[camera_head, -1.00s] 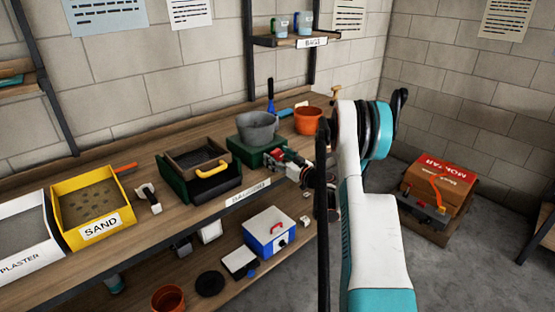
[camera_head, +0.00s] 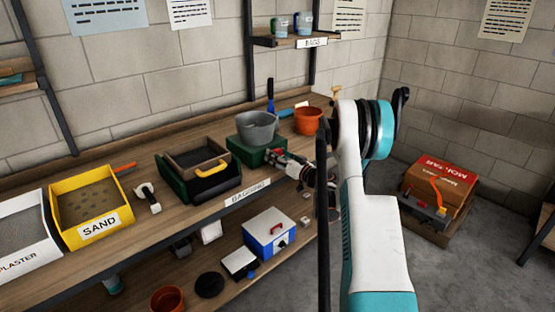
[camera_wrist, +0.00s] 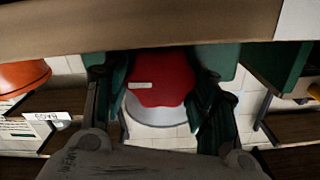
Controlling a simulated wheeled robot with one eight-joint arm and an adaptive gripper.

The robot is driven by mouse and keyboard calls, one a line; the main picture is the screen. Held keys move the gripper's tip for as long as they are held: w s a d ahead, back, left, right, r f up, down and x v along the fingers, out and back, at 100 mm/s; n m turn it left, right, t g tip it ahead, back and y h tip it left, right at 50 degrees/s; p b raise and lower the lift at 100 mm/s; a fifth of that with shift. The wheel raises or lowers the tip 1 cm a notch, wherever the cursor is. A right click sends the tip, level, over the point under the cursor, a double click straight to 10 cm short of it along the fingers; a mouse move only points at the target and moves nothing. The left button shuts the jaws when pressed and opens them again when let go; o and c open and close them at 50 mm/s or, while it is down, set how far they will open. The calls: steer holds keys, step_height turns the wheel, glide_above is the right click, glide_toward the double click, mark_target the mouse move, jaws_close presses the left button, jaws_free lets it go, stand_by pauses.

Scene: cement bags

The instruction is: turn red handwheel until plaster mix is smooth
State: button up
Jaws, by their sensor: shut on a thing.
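The grey mixing bucket (camera_head: 256,128) stands on the green mixer box (camera_head: 246,153) on the bench in the head view. The red handwheel (camera_wrist: 160,84) fills the middle of the wrist view, with a small pale mark on its face. My gripper (camera_head: 277,160) is at the front of the green box. In the wrist view my gripper (camera_wrist: 158,72) has one dark finger on each side of the handwheel and is shut on it. In the head view the gripper mostly covers the wheel. The plaster mix inside the bucket cannot be made out.
An orange pot (camera_head: 307,121) stands right of the bucket. A dark green bin with a yellow-handled tool (camera_head: 212,168) lies to the left, then a yellow sand bin (camera_head: 90,203) and a white plaster bin (camera_head: 22,236). A blue-white box (camera_head: 269,233) sits on the lower shelf.

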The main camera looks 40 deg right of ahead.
steer(key=shift+m, duration=0.9)
steer(key=o, duration=1.1)
steer(key=shift+c, duration=0.2)
steer(key=s, duration=0.7)
steer(key=shift+s+d, duration=0.2)
steer(key=shift+d, duration=0.1)
